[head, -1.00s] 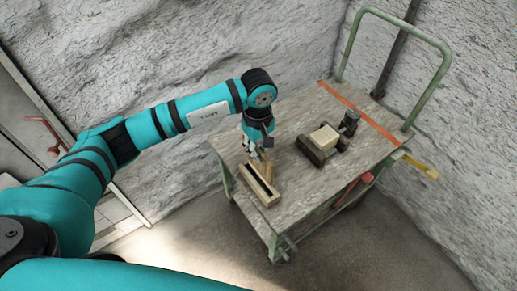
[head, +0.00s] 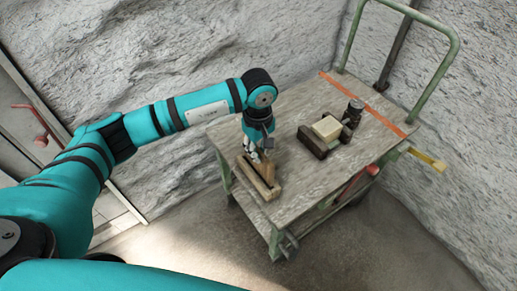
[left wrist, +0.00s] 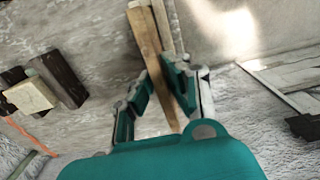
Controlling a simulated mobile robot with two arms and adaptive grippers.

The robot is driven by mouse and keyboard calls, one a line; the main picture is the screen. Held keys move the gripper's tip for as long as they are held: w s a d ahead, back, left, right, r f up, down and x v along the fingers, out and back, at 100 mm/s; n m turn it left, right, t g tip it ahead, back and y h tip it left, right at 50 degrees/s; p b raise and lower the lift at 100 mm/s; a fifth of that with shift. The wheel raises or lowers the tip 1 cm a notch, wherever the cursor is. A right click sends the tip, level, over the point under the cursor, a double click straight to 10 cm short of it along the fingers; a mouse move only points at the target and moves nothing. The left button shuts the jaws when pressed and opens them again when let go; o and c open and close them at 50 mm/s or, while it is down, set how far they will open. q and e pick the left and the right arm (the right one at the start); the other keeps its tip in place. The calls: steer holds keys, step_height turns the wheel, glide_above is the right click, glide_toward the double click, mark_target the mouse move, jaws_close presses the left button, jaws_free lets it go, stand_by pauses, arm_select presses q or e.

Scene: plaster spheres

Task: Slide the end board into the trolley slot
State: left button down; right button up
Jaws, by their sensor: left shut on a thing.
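The end board (head: 267,170) is a small upright light wooden piece at the trolley slot, a narrow wooden holder (head: 272,194) on the near left part of the trolley top (head: 228,134). My left gripper (head: 262,152) points down above the holder and is shut on the board. In the left wrist view, wood (left wrist: 148,38) runs up between the left gripper's fingers (left wrist: 160,76), with another strip alongside. How deep the board sits in the groove is hidden. My right gripper is not in view.
A pale block (head: 326,127) rests against dark blocks (head: 312,143) right of the holder, with a dark round item (head: 353,112) beyond. An orange stripe (head: 365,105) crosses the top near the green handle (head: 448,70). Rough walls stand behind; bare top lies between holder and blocks.

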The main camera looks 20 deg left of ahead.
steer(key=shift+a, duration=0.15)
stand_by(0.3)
arm_select(q)
steer(key=shift+b, duration=0.55)
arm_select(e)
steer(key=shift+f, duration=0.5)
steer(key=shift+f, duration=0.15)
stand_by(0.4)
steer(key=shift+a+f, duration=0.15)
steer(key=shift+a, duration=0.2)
arm_select(q)
steer(key=shift+f+b, duration=0.1)
steer(key=shift+b, duration=0.25)
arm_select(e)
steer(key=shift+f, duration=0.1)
arm_select(q)
steer(key=shift+f+b, duration=0.65)
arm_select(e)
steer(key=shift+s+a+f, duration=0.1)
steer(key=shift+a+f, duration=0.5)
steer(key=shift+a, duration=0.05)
arm_select(q)
steer(key=shift+f, duration=0.1)
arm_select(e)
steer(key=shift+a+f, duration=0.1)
